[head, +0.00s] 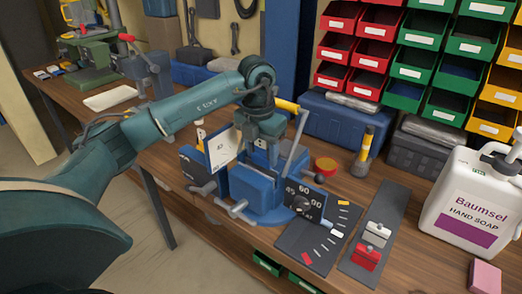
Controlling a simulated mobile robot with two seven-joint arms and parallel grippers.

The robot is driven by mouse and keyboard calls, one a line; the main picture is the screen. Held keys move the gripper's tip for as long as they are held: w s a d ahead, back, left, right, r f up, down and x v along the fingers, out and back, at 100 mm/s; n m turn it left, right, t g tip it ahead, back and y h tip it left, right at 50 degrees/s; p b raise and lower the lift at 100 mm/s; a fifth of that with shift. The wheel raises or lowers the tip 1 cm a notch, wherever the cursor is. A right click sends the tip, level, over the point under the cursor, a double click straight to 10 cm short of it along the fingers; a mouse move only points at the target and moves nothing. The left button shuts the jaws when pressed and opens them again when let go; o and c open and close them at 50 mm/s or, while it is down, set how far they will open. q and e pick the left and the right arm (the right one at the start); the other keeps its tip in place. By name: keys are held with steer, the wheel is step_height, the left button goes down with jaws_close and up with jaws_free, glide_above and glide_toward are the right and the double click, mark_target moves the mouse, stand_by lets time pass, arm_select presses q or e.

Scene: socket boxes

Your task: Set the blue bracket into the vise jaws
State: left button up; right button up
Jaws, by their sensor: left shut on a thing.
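The blue vise (258,188) stands on the workbench at the middle of the head view, with its metal handle bar toward me. My left gripper (263,146) reaches in from the left and points down right over the vise jaws. It is shut on the blue bracket, which is mostly hidden by the fingers and the vise. I cannot tell whether the bracket sits between the jaws or just above them. My right gripper is not in view.
A white card (222,148) stands left of the vise. A soap jug (466,205), a blue toolbox (340,128) and bins (414,72) crowd the right and back.

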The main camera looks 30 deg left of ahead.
mark_target(259, 165)
arm_select(q)
steer(key=o, duration=1.1)
steer(key=f, duration=0.1)
steer(key=s+f, duration=0.1)
steer(key=f+g, duration=0.1)
steer(key=shift+s+d+f, duration=0.1)
steer(key=shift+s+f, duration=0.1)
steer(key=shift+s, duration=0.1)
steer(key=shift+r, duration=0.1)
steer(key=shift+t, duration=0.5)
steer(key=r, duration=1.6)
steer(key=shift+w+r, duration=0.1)
steer(key=shift+w, duration=0.2)
